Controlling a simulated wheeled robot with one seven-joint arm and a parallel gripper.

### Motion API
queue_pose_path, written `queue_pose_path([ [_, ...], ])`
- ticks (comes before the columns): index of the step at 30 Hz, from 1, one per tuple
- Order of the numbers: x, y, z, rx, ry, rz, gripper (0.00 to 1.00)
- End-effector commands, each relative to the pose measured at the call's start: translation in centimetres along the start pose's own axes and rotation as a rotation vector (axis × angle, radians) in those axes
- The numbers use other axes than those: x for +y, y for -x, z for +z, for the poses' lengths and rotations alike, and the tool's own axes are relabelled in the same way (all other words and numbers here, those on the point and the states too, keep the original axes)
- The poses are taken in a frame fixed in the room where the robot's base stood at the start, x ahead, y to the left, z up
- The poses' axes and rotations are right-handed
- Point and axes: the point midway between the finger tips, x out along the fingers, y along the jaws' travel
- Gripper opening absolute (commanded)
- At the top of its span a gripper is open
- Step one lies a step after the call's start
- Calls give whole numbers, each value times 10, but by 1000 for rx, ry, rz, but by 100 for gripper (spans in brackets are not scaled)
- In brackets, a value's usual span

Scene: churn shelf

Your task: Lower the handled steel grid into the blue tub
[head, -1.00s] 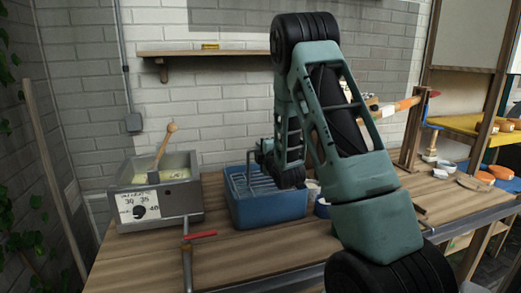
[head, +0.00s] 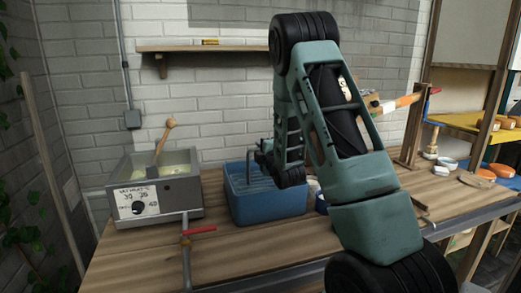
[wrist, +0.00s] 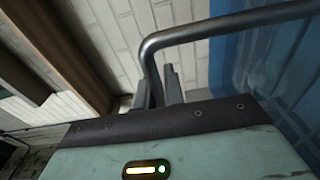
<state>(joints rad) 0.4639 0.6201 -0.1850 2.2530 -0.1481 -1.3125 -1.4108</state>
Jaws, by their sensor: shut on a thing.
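The blue tub (head: 268,206) stands on the wooden bench, left of my arm. It also fills the right side of the wrist view (wrist: 285,75). The handled steel grid (head: 250,185) shows as pale bars inside the tub's opening, partly hidden by my wrist. Its grey bar handle (wrist: 215,28) rises and bends across the wrist view. My gripper (wrist: 158,92) is shut on the handle, its fingers at the handle's upright side. In the head view my gripper (head: 262,155) is above the tub, mostly hidden by my arm. Whether the grid touches the tub floor cannot be told.
A steel vat (head: 158,200) with a dial and a wooden-handled tool stands left of the tub. A red-handled clamp (head: 197,230) is at the bench's front edge. Small bowls (head: 447,163) lie to the right. A wall shelf (head: 215,47) hangs behind.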

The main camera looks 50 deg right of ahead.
Motion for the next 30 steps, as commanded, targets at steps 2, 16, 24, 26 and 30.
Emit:
queue_pose_path([
  [2,-1,0,0,0,0,4,0],
  [16,-8,0,0,0,0,4,0],
  [24,-12,0,0,0,0,4,0],
  [26,-14,0,0,0,0,4,0],
  [30,-16,0,0,0,1,4,0],
])
